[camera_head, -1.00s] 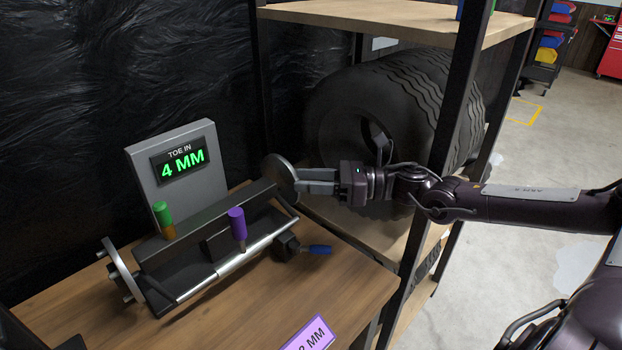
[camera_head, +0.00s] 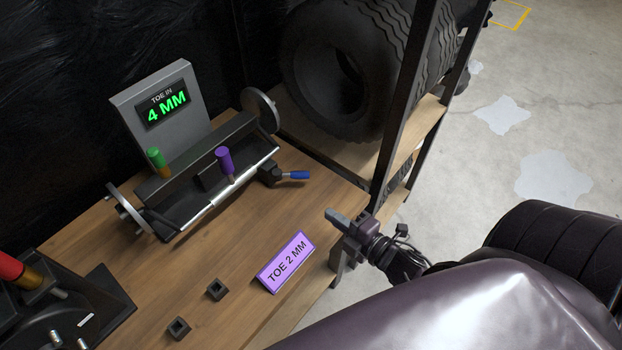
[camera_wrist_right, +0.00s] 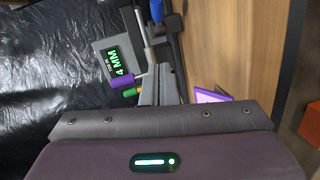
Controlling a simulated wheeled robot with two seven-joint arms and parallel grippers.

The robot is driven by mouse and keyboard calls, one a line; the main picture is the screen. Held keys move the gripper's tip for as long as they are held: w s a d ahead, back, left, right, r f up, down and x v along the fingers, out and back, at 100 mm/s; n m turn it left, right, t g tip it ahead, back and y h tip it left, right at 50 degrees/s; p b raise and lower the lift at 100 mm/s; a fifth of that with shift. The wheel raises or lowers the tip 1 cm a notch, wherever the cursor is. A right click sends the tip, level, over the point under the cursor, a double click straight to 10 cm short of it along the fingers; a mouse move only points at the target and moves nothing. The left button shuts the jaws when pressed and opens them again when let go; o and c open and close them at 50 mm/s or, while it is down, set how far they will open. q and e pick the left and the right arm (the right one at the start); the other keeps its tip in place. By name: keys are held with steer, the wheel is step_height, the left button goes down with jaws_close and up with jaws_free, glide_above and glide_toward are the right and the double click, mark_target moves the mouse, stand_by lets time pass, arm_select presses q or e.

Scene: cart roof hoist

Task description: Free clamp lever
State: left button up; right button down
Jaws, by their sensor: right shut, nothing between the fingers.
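The clamp lever with a blue handle (camera_head: 294,175) sticks out to the right from a dark block on the front of the toe gauge rig (camera_head: 200,190). The blue handle also shows at the top of the right wrist view (camera_wrist_right: 157,10). The rig carries a green knob (camera_head: 156,158), a purple knob (camera_head: 224,160) and a display (camera_head: 163,107) reading "TOE IN 4 MM". My right gripper (camera_head: 338,218) is shut and empty near the table's right edge, apart from the lever, below and right of it. My left gripper is out of view.
A purple "TOE 2 MM" sign (camera_head: 285,262) lies on the wooden table (camera_head: 225,250). Two small black square pieces (camera_head: 215,289) are nearby. A black fixture with a red handle (camera_head: 12,268) stands at lower left. A shelf with a large tire (camera_head: 345,70) stands behind right.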

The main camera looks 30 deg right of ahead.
glide_toward(296, 178)
steer(key=w+a, duration=0.2)
steer(key=a, duration=0.1)
steer(key=shift+w+a+r, duration=0.15)
steer(key=shift+w+a, duration=0.15)
steer(key=shift+w, duration=0.1)
steer(key=shift+w+d+f+p, duration=0.15)
steer(key=shift+w+d+p, duration=0.05)
steer(key=shift+w+d, duration=0.2)
steer(key=shift+w+d+f+p, duration=0.15)
steer(key=shift+w+d, duration=0.2)
steer(key=shift+w, duration=0.15)
steer(key=shift+w+d+f, duration=0.2)
steer(key=shift+w+d, duration=0.15)
steer(key=shift+w, duration=0.15)
